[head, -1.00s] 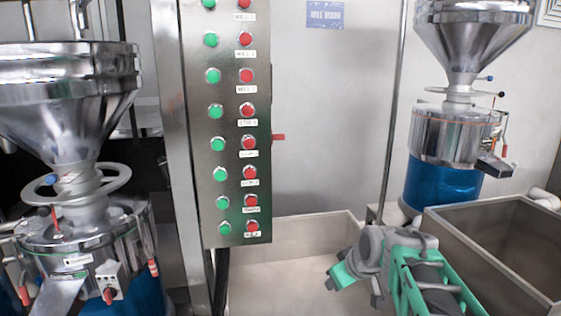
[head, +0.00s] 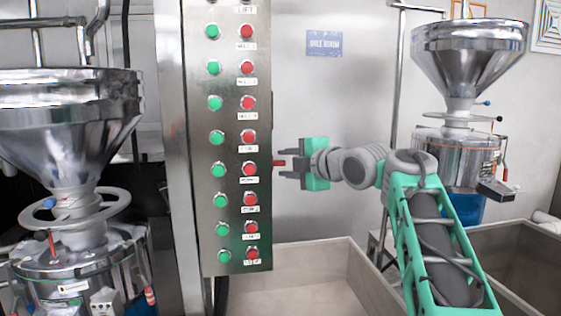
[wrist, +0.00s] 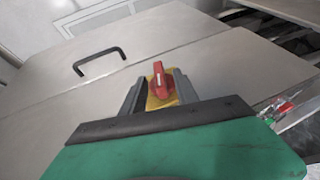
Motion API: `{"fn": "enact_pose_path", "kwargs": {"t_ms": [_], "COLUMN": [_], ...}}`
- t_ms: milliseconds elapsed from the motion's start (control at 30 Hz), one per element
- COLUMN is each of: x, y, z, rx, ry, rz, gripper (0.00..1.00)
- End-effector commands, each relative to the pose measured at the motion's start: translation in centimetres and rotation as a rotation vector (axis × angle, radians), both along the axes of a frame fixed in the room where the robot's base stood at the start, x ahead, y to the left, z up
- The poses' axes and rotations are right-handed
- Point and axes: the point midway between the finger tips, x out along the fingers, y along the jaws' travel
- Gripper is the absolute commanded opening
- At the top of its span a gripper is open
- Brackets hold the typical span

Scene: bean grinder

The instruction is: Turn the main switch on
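The main switch (head: 277,163) is a red handle that sticks out from the right side of the steel control panel (head: 200,255). In the wrist view it is a red knob (wrist: 159,78) on a yellow base plate (wrist: 158,102), with its handle roughly upright in the picture. My gripper (head: 285,163) is level with the switch and points left at the panel's side. Its two dark fingers are apart, and in the wrist view (wrist: 157,88) one lies on each side of the knob. I cannot tell whether either finger touches it.
The panel front has a column of green buttons (head: 217,138) and one of red buttons (head: 250,136). A dark handle (wrist: 99,62) is on the metal surface in the wrist view. Grinders stand left (head: 70,115) and right (head: 465,60). An open bin (head: 315,262) is below.

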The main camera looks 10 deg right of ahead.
Motion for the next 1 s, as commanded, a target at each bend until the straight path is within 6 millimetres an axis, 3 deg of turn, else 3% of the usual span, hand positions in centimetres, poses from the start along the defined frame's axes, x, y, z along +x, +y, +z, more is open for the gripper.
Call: {"fn": "enact_pose_path", "kwargs": {"t_ms": [200,467,900,1000], "x": [2.8,3.1,3.1,3.1], "y": [1.2,1.3,1.3,1.3], "z": [-0.5,-0.7,-0.7,-0.7], "rx": [0.001,0.001,0.001,0.001], "ry": [0.0,-0.001,0.001,0.001], "rz": [0.0,-0.001,-0.002,-0.002], "gripper": [0.36,0.36,0.02,0.0]}}
